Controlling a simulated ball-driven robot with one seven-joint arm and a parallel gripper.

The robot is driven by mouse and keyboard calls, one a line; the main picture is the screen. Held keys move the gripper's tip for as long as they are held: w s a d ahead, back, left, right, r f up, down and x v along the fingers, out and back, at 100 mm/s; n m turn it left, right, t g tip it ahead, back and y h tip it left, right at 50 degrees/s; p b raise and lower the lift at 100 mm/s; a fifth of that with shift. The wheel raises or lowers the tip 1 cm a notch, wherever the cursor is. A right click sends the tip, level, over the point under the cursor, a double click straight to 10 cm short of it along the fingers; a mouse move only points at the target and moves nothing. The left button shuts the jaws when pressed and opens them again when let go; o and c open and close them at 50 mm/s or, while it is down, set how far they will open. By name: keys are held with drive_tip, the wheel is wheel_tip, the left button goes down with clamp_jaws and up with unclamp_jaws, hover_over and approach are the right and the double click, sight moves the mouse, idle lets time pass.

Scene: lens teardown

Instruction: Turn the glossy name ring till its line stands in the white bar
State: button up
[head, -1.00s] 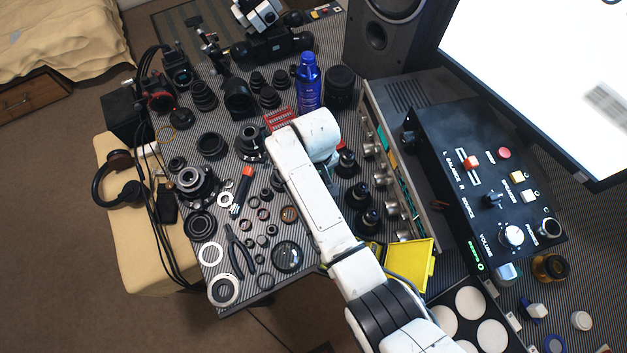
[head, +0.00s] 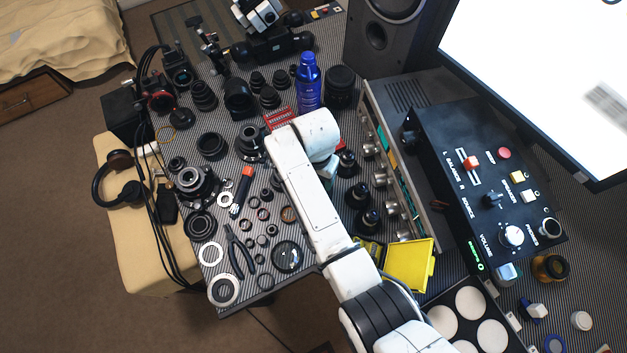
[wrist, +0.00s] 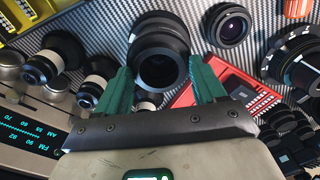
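In the wrist view my gripper (wrist: 160,66) has its two green fingers spread, one on each side of the lower part of a black lens barrel (wrist: 158,28). The barrel has a wide dark front opening that faces the camera. I cannot tell whether the fingers touch it. I cannot make out a glossy name ring, its line or a white bar on it. In the head view my white arm reaches over the table and hides the gripper and what lies under it.
A red slotted tray (wrist: 240,92) lies close to the right finger. Small lenses (wrist: 97,82) stand on the left, and another lens (wrist: 228,25) lies at upper right. In the head view a blue bottle (head: 308,85), an open-fronted metal unit (head: 395,150) and a yellow box (head: 410,264) stand near my arm.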

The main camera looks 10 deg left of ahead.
drive_tip(key=o, duration=0.4)
drive_tip(key=shift+c, duration=0.2)
drive_tip(key=shift+r, duration=0.1)
wheel_tip(320, 180, up, 11)
drive_tip(key=b, duration=0.1)
drive_tip(key=shift+f, duration=0.2)
